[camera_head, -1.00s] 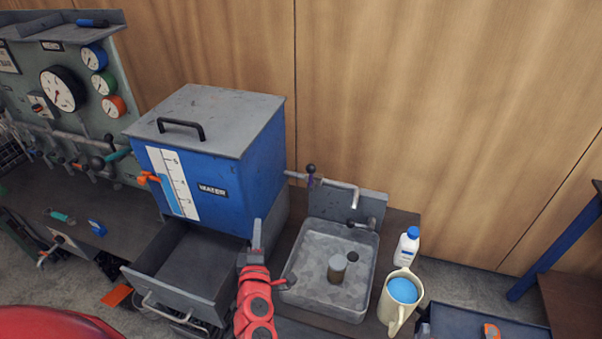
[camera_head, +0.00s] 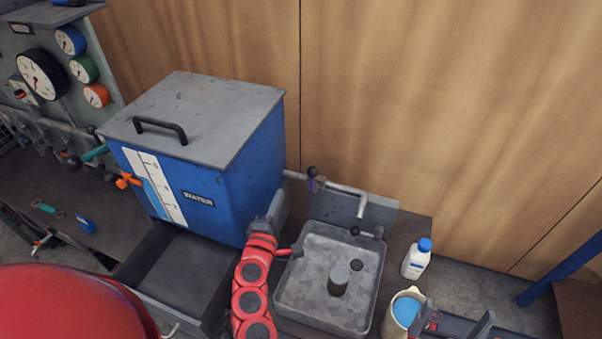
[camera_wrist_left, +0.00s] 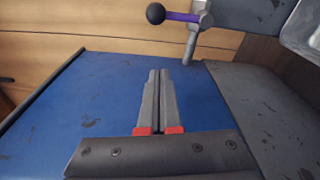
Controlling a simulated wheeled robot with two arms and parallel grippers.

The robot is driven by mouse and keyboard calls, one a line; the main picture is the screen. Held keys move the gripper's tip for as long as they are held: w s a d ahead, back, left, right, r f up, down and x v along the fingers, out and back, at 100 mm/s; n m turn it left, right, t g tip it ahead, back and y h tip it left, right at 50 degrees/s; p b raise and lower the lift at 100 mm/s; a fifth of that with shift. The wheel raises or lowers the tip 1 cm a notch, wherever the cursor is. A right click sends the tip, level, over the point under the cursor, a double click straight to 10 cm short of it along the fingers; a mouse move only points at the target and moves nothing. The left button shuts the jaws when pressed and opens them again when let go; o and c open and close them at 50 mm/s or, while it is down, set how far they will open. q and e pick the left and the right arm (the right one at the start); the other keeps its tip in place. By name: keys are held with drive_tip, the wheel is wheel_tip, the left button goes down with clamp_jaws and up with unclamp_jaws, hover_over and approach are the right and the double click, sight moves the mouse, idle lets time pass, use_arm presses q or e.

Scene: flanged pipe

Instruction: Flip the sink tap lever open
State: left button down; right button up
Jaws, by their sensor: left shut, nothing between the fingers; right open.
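The sink tap's pipe (camera_head: 345,188) comes from the right side of the blue water tank and bends down over the sink (camera_head: 287,290). Its lever has a purple stem and a black knob (camera_head: 312,172), standing up from the pipe. In the left wrist view the knob (camera_wrist_left: 155,13) and purple stem (camera_wrist_left: 182,17) lie sideways near the top. My left gripper (camera_head: 277,207) is shut and empty beside the tank, below and left of the lever, apart from it. Its closed fingertips (camera_wrist_left: 160,74) point toward the pipe. My right gripper (camera_head: 458,318) is open at the bottom right.
The blue tank (camera_head: 255,165) stands close left of my left gripper, with a grey open drawer (camera_head: 185,270) below. A grey cylinder (camera_head: 339,278) stands in the sink. A white bottle (camera_head: 415,262) and a cream jug (camera_head: 392,320) with blue contents stand right of the sink.

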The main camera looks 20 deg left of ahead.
sight(313, 181)
use_arm(q)
drive_tip(key=w+a+p, duration=0.1)
drive_tip(key=w+p, duration=0.1)
drive_tip(key=w, duration=0.8)
drive_tip(key=d, duration=0.1)
drive_tip(key=d+p, duration=0.1)
drive_tip(key=d, duration=0.1)
drive_tip(key=shift+s+d+r+p, duration=0.2)
drive_tip(key=shift+s+d+p, duration=0.1)
drive_tip(key=shift+s, duration=0.1)
drive_tip(key=shift+d, duration=0.1)
drive_tip(key=shift+d+m+b, duration=0.25)
drive_tip(key=shift+m+b, duration=0.15)
